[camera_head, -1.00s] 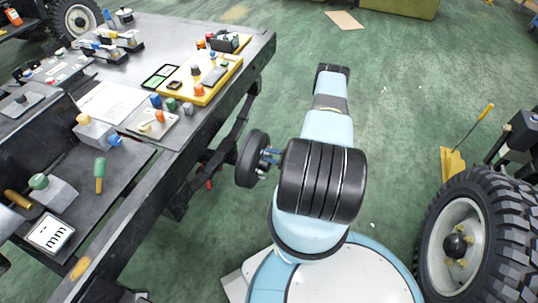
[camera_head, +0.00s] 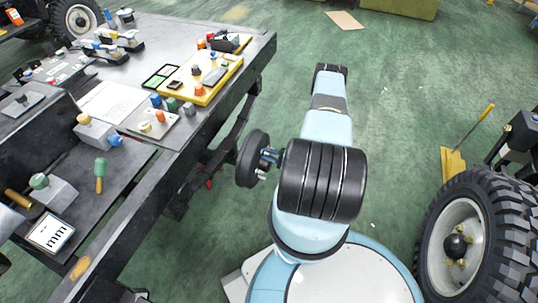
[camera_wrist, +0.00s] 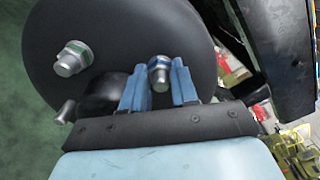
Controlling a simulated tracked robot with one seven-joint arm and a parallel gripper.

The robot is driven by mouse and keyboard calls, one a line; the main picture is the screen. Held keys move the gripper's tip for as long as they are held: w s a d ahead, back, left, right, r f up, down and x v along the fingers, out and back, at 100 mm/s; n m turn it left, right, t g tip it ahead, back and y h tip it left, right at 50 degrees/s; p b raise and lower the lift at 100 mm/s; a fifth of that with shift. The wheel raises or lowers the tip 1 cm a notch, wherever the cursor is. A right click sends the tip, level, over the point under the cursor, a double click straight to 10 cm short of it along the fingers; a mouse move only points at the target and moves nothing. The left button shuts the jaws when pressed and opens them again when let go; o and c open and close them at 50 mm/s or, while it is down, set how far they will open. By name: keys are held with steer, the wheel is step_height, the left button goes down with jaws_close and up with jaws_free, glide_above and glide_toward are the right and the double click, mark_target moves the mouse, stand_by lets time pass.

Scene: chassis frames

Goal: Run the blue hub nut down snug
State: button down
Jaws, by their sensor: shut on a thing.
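A black round disc (camera_wrist: 120,35) fills the upper left of the wrist view. It also shows edge-on left of my forearm in the head view (camera_head: 250,160). Two metal hex pieces stand out from its face. One (camera_wrist: 72,58), with a teal-grey collar, is at the left, clear of my fingers. In the head view my gripper (camera_head: 268,158) is small and mostly covered by my arm.
The workbench (camera_head: 205,135) runs along the left, with a yellow tray (camera_head: 219,88) and small coloured parts on it. Its edge is close to the disc. A large tyre (camera_head: 490,215) with a hub stands at the right.

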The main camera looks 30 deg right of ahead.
steer(key=m, duration=0.4)
steer(key=shift+m, duration=0.3)
steer(key=m, duration=0.4)
steer(key=shift+d+m, duration=0.15)
steer(key=shift+m, duration=0.15)
steer(key=m, duration=0.4)
steer(key=shift+w+d+r, duration=0.1)
steer(key=shift+w, duration=0.05)
steer(key=shift+w+d+m, duration=0.1)
steer(key=shift+d+m, duration=0.05)
steer(key=shift+m, duration=1.95)
steer(key=shift+d, duration=0.1)
steer(key=c, duration=1.2)
jaws_free()
steer(key=shift+o, duration=0.3)
